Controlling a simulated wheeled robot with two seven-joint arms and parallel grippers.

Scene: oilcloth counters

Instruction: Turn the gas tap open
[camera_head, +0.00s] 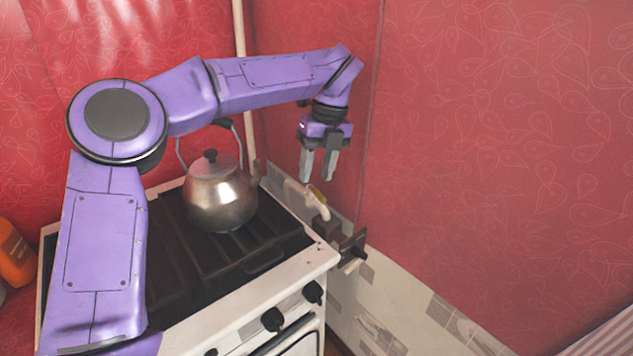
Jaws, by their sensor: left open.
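The gas tap (317,194) is a small yellowish handle on a pale pipe (300,189) by the wall, just behind the right side of the stove. My left gripper (319,179) hangs with its fingers pointing down, a little above the tap in the picture. Its two grey fingers are apart with nothing between them. They look clear of the tap, but I cannot tell the exact gap in depth. My right gripper does not show.
A metal kettle (221,200) stands on the black grate of the white stove (312,268), left of the tap. Dark knobs (272,319) line the stove's front. A dark bracket-like fitting (350,246) is at the stove's right corner. An orange object (14,255) is at far left.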

